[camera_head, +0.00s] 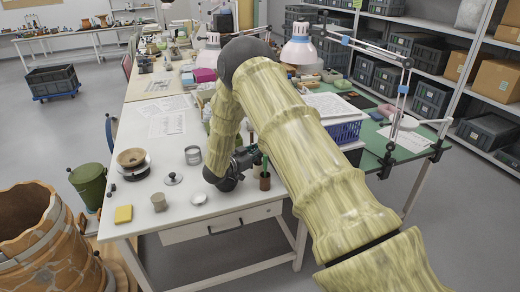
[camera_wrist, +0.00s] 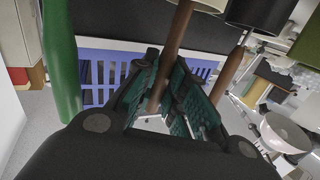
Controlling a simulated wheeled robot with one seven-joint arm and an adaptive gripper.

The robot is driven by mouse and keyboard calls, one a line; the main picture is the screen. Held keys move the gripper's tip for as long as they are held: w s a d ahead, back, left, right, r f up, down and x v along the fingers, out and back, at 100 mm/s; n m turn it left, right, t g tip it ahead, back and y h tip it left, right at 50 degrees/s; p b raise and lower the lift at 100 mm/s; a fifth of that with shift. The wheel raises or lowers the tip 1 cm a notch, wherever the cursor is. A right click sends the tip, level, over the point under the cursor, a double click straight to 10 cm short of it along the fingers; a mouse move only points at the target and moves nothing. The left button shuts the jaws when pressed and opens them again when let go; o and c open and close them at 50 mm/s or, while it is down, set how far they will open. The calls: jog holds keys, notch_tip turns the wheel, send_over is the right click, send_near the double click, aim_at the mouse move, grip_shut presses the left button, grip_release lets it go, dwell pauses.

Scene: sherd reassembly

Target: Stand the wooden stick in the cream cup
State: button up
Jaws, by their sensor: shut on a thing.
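In the wrist view my gripper (camera_wrist: 167,92) is shut on a brown wooden stick (camera_wrist: 176,35), which runs up between the teal pads. In the head view my gripper (camera_head: 240,165) is low at the worktable's right side, partly behind my arm; I cannot make out the stick there. A small beige cup (camera_head: 158,202), likely the cream cup, stands upright near the table's front, left of my gripper and apart from it.
A brown pot (camera_head: 265,182) with a green upright thing stands just right of my gripper. A metal can (camera_head: 193,155), a knobbed lid (camera_head: 173,179), a white dish (camera_head: 199,198) and a yellow block (camera_head: 123,214) lie about the cup. A blue crate (camera_head: 345,131) is beyond my arm.

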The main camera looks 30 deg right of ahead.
jog(key=shift+f, duration=0.2)
jog(key=o, duration=0.8)
jog(key=shift+o, duration=0.2)
jog(key=v, duration=0.7)
jog(key=shift+a, duration=0.25)
jog(key=shift+s+f, duration=0.1)
jog(key=shift+s, duration=0.05)
